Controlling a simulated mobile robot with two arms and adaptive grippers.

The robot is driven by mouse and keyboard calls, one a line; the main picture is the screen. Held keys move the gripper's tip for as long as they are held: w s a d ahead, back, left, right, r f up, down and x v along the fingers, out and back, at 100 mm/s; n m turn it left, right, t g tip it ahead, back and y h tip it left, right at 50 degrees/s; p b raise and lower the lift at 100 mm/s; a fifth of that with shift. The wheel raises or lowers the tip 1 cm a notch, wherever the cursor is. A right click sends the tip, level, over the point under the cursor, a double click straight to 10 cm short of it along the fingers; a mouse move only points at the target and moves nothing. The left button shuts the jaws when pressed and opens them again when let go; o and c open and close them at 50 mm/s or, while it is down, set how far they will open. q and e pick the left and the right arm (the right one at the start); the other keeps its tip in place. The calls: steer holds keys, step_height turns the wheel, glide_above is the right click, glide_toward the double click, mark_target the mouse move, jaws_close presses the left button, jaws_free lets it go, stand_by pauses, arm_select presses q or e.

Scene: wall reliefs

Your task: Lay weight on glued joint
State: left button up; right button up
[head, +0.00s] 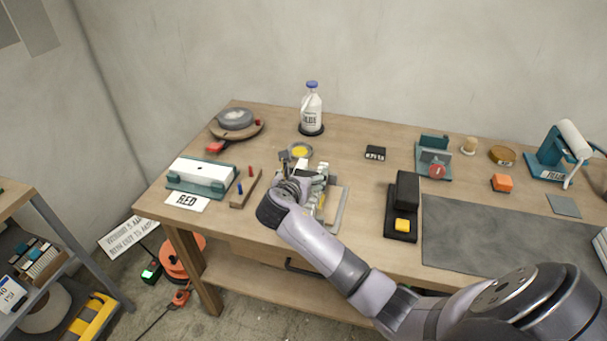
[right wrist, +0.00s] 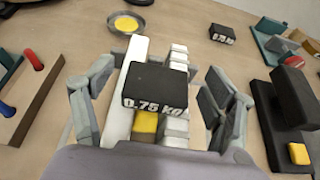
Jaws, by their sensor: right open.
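A black weight marked "0.75 KG" (right wrist: 155,85) lies across a white ribbed piece (right wrist: 178,62) and a plain white strip (right wrist: 124,85) in the right wrist view. A yellow block (right wrist: 146,124) shows just below it. My right gripper (right wrist: 160,88) is open, with one finger on each side of the weight and visible gaps between. In the head view the right gripper (head: 311,183) is over the white pieces and largely hides them and the weight. The glued joint itself is not clearly seen. My left gripper is not in view.
A smaller black labelled block (head: 375,152) sits behind, right of a dish of yellow stuff (head: 299,151). To the right stands a black holder (head: 403,205) with a yellow button. A wooden strip with pegs (head: 246,189) is left. The grey mat (head: 475,238) is bare.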

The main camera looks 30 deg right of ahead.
steer(key=shift+r, duration=0.2)
steer(key=b+v, duration=0.1)
steer(key=v, duration=1.1)
steer(key=shift+r, duration=0.45)
